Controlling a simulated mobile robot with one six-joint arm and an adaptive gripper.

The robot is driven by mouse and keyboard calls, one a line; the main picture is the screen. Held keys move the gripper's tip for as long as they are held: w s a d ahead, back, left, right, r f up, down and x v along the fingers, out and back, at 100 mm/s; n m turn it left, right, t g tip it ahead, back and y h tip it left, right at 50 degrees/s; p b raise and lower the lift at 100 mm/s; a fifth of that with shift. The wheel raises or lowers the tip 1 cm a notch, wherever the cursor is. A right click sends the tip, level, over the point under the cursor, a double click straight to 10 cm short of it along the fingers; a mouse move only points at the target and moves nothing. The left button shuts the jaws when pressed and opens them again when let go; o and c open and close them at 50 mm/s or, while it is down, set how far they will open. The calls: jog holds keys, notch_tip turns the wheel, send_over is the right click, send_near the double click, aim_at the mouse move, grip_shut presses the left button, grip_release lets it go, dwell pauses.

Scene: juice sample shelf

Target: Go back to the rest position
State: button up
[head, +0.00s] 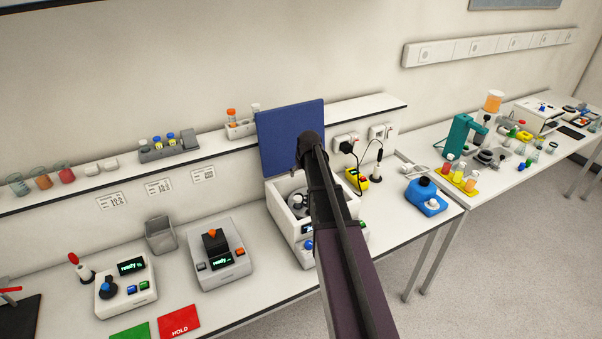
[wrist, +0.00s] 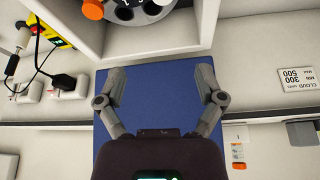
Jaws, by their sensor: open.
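My gripper (wrist: 160,78) shows in the wrist view with its two fingers spread wide and nothing between them. It is in front of the raised blue lid (wrist: 160,105) of a white centrifuge (wrist: 190,45). The dark rotor (wrist: 125,30) shows at the top of that view, with an orange cap (wrist: 93,9) at its edge. In the head view my arm reaches over the centrifuge (head: 283,225), in front of the lid (head: 285,125). The arm hides part of the centrifuge, and my gripper cannot be made out there.
A wall shelf (head: 95,185) carries beakers and a tube rack (head: 168,150). Two ready-display devices (head: 125,285) (head: 222,262), a grey bin (head: 160,237) and a red HOLD mat (head: 180,322) are left. A blue device (head: 427,197) is right. A second cluttered table (head: 440,150) stands farther right.

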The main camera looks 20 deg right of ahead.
dwell(0.4)
jog(key=s+a+f+g+b, duration=0.2)
jog(key=s+a+f+b, duration=0.6)
jog(key=s+a, duration=0.3)
jog(key=s+a+f+n+g+b, duration=0.1)
jog(key=s+a+f+g+b, duration=0.1)
jog(key=s+a+f+b, duration=0.7)
jog(key=s+a+f, duration=0.1)
jog(key=s+a, duration=0.2)
jog(key=s, duration=0.3)
jog(key=shift+s+f+g+y, duration=0.15)
jog(key=shift+s+g+y, duration=0.1)
jog(key=shift+g+y, duration=0.05)
jog(key=shift+a, duration=0.1)
